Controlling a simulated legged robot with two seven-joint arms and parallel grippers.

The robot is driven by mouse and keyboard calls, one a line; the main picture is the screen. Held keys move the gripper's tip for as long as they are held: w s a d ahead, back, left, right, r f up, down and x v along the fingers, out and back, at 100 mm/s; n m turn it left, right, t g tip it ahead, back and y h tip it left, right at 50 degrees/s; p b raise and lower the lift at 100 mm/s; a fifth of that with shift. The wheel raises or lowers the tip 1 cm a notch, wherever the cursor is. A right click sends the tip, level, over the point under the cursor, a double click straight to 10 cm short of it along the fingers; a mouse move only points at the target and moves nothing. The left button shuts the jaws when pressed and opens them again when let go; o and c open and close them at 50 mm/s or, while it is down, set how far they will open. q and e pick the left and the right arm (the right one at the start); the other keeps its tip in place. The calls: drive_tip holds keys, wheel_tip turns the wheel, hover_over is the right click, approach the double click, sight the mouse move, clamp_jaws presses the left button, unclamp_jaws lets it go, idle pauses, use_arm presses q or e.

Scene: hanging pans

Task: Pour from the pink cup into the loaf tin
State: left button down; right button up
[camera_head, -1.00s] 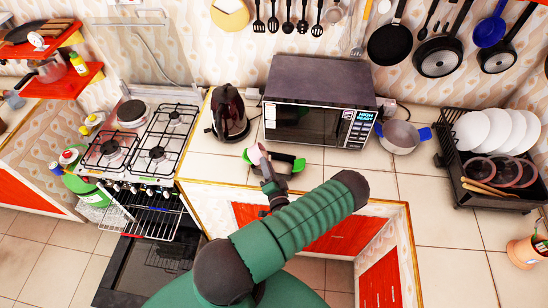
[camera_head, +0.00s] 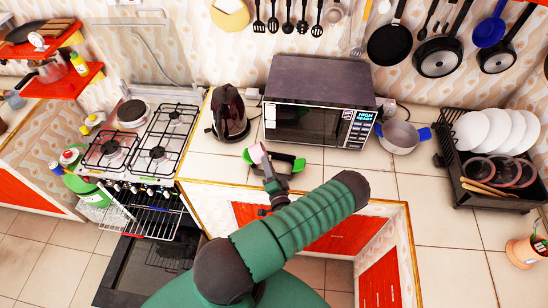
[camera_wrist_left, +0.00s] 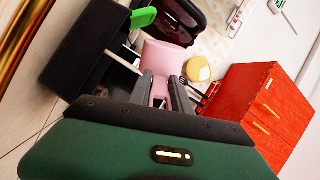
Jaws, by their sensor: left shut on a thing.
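The pink cup (camera_head: 257,153) is held at the left end of the black loaf tin (camera_head: 283,157), which has green handles, on the counter in front of the microwave. In the left wrist view the cup (camera_wrist_left: 168,58) sits between the fingers of my left gripper (camera_wrist_left: 160,92), close beside the dark tin (camera_wrist_left: 85,62) and a green handle (camera_wrist_left: 144,17). My left gripper (camera_head: 266,168) is shut on the cup. The inside of the cup and most of the tin's inside are hidden. My right gripper is not in view.
A dark kettle (camera_head: 230,115) and the microwave (camera_head: 318,100) stand behind the tin. A pot (camera_head: 399,137) with blue handles is to the right, then a dish rack (camera_head: 490,190) with plates. The gas stove (camera_head: 145,140) is at the left. Counter between pot and rack is clear.

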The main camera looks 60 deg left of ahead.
use_arm(q)
drive_tip(key=shift+w+r+m, duration=0.1)
drive_tip(key=shift+m, duration=0.3)
drive_tip(key=shift+w+d+m, duration=0.1)
drive_tip(key=shift+w+m, duration=0.2)
drive_tip(key=shift+w+d+r+m, duration=0.1)
drive_tip(key=shift+w+m, duration=0.1)
drive_tip(key=shift+m, duration=0.1)
drive_tip(key=shift+w+m, duration=0.3)
drive_tip(key=shift+d, duration=0.1)
idle(0.4)
drive_tip(key=shift+w+m+b, duration=0.2)
drive_tip(key=shift+m+b, duration=0.1)
drive_tip(key=shift+m, duration=0.4)
drive_tip(key=shift+w, duration=0.1)
